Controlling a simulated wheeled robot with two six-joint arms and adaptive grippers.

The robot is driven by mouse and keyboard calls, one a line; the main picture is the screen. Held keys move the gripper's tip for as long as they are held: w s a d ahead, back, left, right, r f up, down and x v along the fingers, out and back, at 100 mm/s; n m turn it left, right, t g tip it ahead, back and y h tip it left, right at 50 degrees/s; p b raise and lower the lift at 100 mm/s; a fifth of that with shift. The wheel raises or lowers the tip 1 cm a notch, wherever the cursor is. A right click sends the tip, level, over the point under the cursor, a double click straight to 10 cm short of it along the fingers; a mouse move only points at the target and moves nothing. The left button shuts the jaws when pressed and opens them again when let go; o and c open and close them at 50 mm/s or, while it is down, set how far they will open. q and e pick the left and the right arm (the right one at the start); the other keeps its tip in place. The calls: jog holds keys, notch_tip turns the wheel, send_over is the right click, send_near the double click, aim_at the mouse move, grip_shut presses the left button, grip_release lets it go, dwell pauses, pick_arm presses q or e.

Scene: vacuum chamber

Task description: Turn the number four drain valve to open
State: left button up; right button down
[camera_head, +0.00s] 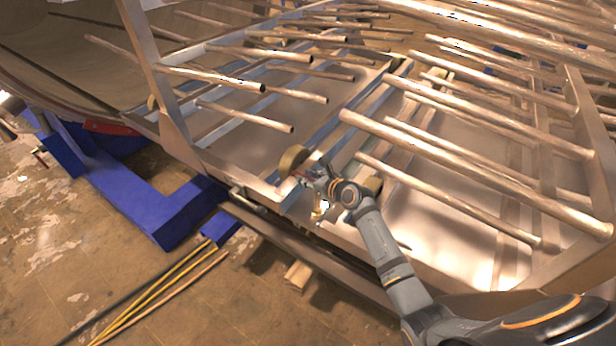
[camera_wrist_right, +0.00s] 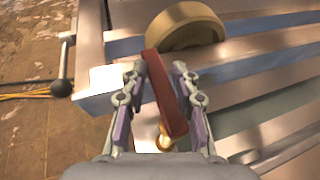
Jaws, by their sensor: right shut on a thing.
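A red valve handle (camera_wrist_right: 164,95) stands slanted between the fingers of my right gripper (camera_wrist_right: 158,70) in the right wrist view. The right gripper is shut on this handle. A small brass valve part (camera_wrist_right: 165,138) shows below the handle's near end. In the head view my right gripper (camera_head: 312,178) is at the edge of the metal frame, with the brass part (camera_head: 318,209) just below it. The gripper mostly hides the handle there. I can read no number on the valve. My left gripper is not in view.
A tan wheel (camera_wrist_right: 186,27) sits just beyond the handle and also shows in the head view (camera_head: 292,160). A ball-ended lever (camera_wrist_right: 61,87) is at the left. Long metal rods (camera_head: 470,170) cross above the frame. Yellow poles (camera_head: 160,295) lie on open floor near a blue stand (camera_head: 150,210).

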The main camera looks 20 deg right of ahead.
jog(key=shift+s+a+f, duration=0.25)
jog(key=shift+a+f, duration=0.05)
jog(key=shift+f, duration=0.1)
jog(key=n+y, duration=0.1)
jog(key=n+g+y, duration=0.1)
jog(key=s+n+g+y+b, duration=0.1)
jog(key=shift+a+y, duration=0.35)
jog(key=shift+y, duration=0.05)
jog(key=c, duration=1.5)
grip_release()
jog(key=shift+r, duration=0.1)
jog(key=o, duration=0.5)
jog(key=shift+s+a+r, duration=0.1)
jog(key=shift+a+r, duration=0.05)
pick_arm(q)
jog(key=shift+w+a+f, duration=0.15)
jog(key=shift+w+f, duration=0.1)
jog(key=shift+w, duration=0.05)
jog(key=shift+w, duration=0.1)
pick_arm(e)
jog(key=shift+d, duration=0.2)
